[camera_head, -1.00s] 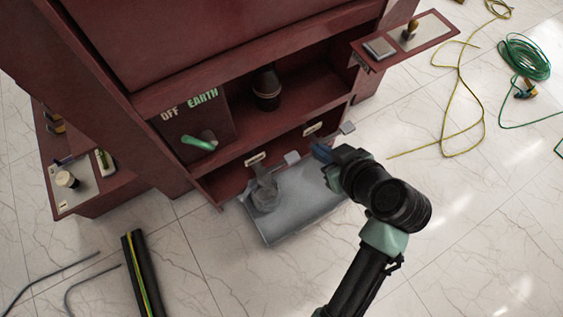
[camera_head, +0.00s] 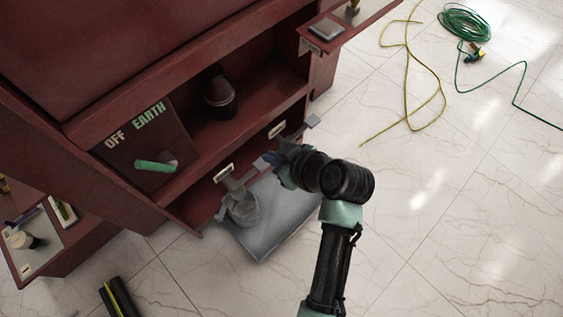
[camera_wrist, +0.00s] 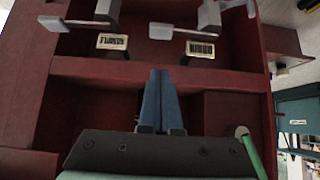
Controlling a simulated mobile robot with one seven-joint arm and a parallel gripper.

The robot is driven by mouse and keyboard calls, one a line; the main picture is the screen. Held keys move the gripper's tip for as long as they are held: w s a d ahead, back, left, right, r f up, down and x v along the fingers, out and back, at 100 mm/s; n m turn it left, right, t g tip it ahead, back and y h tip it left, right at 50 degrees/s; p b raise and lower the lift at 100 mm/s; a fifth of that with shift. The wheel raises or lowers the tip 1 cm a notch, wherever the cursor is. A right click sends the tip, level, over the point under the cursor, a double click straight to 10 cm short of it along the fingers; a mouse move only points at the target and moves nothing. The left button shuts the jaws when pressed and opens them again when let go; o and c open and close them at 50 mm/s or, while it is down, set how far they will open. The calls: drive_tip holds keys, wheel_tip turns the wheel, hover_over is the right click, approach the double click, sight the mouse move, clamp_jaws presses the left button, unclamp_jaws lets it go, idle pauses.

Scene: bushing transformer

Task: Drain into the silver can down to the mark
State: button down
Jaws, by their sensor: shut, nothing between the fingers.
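The silver can (camera_head: 244,209) stands upright on a grey tray (camera_head: 285,232) on the floor, in front of the cabinet's lower edge. Its contents and any mark on it are too small to make out. Above the can is the left tap (camera_head: 237,181), beneath a small label (camera_head: 223,173). A second label (camera_head: 277,129) and a grey paddle handle (camera_head: 313,121) show to the right. My gripper (camera_head: 271,158) is shut and empty beside the taps, right of the can. In the wrist view its blue fingers (camera_wrist: 160,98) are together, with two grey tap handles and inverted labels beyond.
The red cabinet (camera_head: 180,100) has a green lever (camera_head: 155,166) under "OFF" and "EARTH". A dark bushing (camera_head: 220,92) stands inside. Side shelves jut out left and right. Yellow cable (camera_head: 410,80) and green hose (camera_head: 466,22) lie right; the nearer right floor is clear.

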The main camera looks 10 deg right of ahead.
sight(258, 160)
drive_tip(key=b+x, duration=0.2)
drive_tip(key=x, duration=0.2)
drive_tip(key=shift+a+f, duration=0.1)
drive_tip(key=shift+f, duration=0.15)
wheel_tip(258, 160, down, 3)
drive_tip(key=shift+f+b, duration=0.15)
drive_tip(key=shift+b, duration=1.05)
